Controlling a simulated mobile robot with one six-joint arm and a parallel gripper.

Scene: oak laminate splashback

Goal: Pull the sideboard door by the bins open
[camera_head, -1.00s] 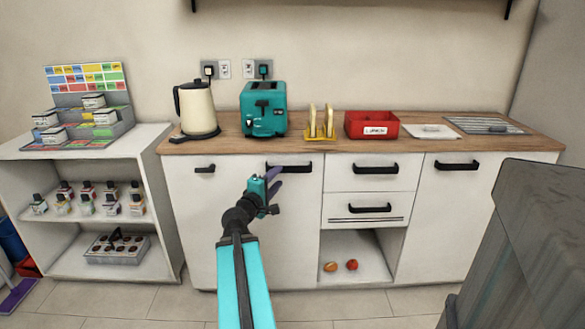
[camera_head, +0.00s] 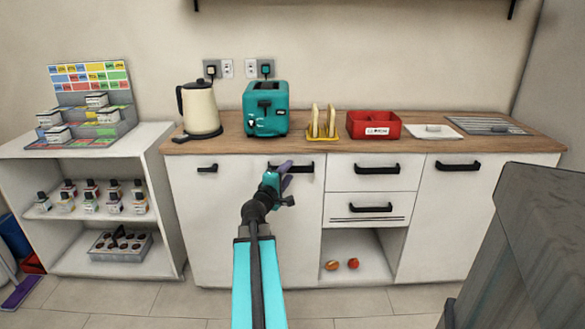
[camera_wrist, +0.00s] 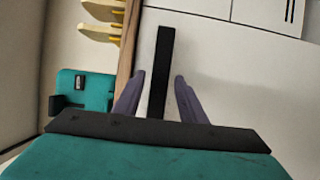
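The white sideboard has a left door with a short black handle (camera_head: 207,169) and a door beside it with a longer black handle (camera_head: 304,167). My gripper (camera_head: 286,174) is in front of the longer handle and hides part of it. In the wrist view, that handle (camera_wrist: 162,50) lies between the two purple fingers of my gripper (camera_wrist: 158,76), with a gap on each side. The gripper is open. The door (camera_head: 295,230) looks closed. A right door (camera_head: 455,220) with its own handle (camera_head: 458,165) also looks closed.
A kettle (camera_head: 199,108), teal toaster (camera_head: 266,108), toast rack (camera_head: 322,122) and red box (camera_head: 372,125) stand on the worktop. Drawers (camera_head: 372,205) are right of the door. A dark grey bulk (camera_head: 530,250) fills the right foreground. Blue and red items (camera_head: 14,235) are at far left.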

